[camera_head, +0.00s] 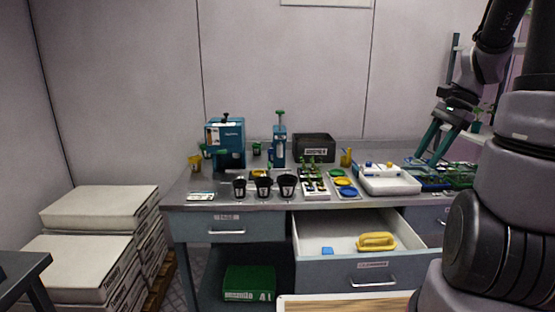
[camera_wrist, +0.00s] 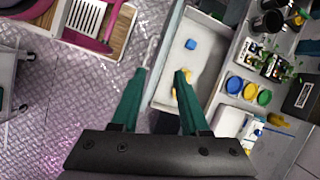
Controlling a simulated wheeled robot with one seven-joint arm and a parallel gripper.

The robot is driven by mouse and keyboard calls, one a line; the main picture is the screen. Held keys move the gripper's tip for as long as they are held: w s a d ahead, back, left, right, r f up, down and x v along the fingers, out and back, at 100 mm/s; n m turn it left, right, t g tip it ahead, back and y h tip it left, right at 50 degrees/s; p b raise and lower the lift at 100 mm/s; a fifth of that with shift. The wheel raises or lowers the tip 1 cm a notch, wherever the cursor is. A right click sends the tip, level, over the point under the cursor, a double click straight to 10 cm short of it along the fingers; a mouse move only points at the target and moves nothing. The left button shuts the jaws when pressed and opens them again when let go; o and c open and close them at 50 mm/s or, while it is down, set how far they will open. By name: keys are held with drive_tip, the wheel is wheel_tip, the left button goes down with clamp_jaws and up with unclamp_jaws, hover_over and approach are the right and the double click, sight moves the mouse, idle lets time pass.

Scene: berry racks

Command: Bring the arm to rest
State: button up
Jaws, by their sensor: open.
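My gripper (camera_head: 430,158) has teal fingers that point down, above the right part of the bench in the head view. In the wrist view my gripper (camera_wrist: 161,74) shows its fingers spread apart with nothing held between them. Below it in that view is the open drawer (camera_wrist: 160,103), with a small blue block (camera_wrist: 190,44) and a yellow item partly hidden by a finger.
The open drawer (camera_head: 312,231) sticks out from the bench and holds a yellow brush-like item (camera_head: 376,241). Black pots (camera_head: 263,187), a blue press (camera_head: 229,143) and a white tray (camera_head: 388,185) crowd the bench top.

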drive_tip(key=s+a+r+n+t+h, duration=0.2)
drive_tip(key=s+a+r+n+t, duration=0.4)
drive_tip(key=s+a+r+n, duration=0.3)
drive_tip(key=a+r+n, duration=0.1)
drive_tip(key=a+r, duration=0.2)
drive_tip(key=r, duration=0.1)
drive_tip(key=shift+a+t+h, duration=0.3)
drive_tip(key=shift+a+t, duration=0.05)
drive_tip(key=shift+t, duration=0.05)
